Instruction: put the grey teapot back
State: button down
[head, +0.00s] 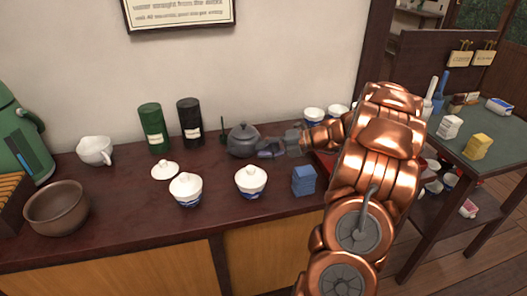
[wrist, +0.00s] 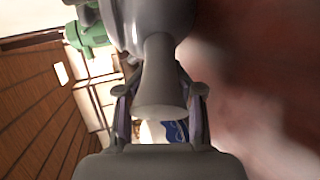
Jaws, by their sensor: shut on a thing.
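The grey teapot (head: 242,139) is at the back of the dark red counter (head: 112,207), right of the black canister. It looks upright; I cannot tell whether its base touches the counter. My gripper (head: 268,150) reaches it from the right. In the wrist view my gripper (wrist: 160,108) is shut on the teapot's flared side handle (wrist: 160,80), one finger on each side. The teapot's grey body (wrist: 155,18) fills the top of that view.
A green canister (head: 152,128) and a black canister (head: 190,121) stand left of the teapot. A brown bowl (head: 56,207) and white pitcher (head: 95,150) are at left.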

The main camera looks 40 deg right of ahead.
dwell(0.3)
jog(key=c, duration=0.7)
grip_release()
jog(key=shift+c, duration=0.2)
jog(key=p+v, duration=0.2)
jog(key=v, duration=1)
jog(key=shift+r, duration=0.15)
